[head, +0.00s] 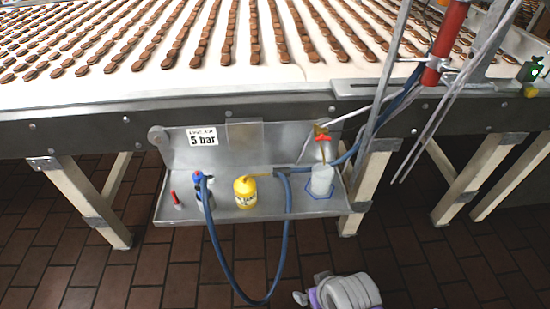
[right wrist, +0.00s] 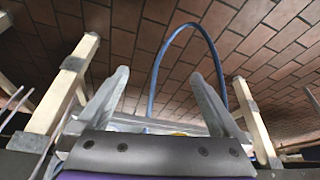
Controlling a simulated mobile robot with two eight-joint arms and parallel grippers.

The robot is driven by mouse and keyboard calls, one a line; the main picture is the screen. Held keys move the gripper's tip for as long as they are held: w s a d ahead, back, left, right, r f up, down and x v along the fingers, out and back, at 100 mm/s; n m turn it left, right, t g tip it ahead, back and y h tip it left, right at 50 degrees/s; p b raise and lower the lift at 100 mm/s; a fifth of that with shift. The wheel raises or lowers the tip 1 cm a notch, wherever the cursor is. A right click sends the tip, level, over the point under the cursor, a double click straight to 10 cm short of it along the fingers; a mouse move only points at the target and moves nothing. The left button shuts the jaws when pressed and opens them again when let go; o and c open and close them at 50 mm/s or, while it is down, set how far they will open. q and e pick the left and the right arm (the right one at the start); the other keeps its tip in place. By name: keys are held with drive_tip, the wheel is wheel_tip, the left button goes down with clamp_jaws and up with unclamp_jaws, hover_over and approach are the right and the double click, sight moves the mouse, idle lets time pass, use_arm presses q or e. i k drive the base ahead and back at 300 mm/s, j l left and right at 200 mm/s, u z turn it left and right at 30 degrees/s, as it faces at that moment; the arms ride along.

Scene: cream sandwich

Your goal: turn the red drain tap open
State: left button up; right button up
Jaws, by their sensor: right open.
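The red drain tap (head: 323,138) sits on a brass fitting on the metal back panel, under the right part of the conveyor. A pale bottle (head: 321,181) stands below it on the tray, within a blue outline. My right gripper (right wrist: 158,80) is open in the right wrist view, with nothing visible between its fingers. In the head view my grey and purple arm shows at the bottom edge, below the tray and well away from the tap; its fingers are not clear there. The tap cannot be made out in the right wrist view. My left gripper is not in view.
A blue hose (head: 218,251) loops below the tray (head: 272,207). A yellow container (head: 245,193), a blue-topped bottle (head: 200,186) and a small red-tipped item (head: 176,200) stand on the tray. A "5 bar" sign (head: 202,137) is on the panel. Slanted metal bars (head: 383,90) stand right of the tap.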

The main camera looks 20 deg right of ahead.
sight(321, 136)
drive_tip(key=l+z, duration=0.1)
drive_tip(key=z, duration=1)
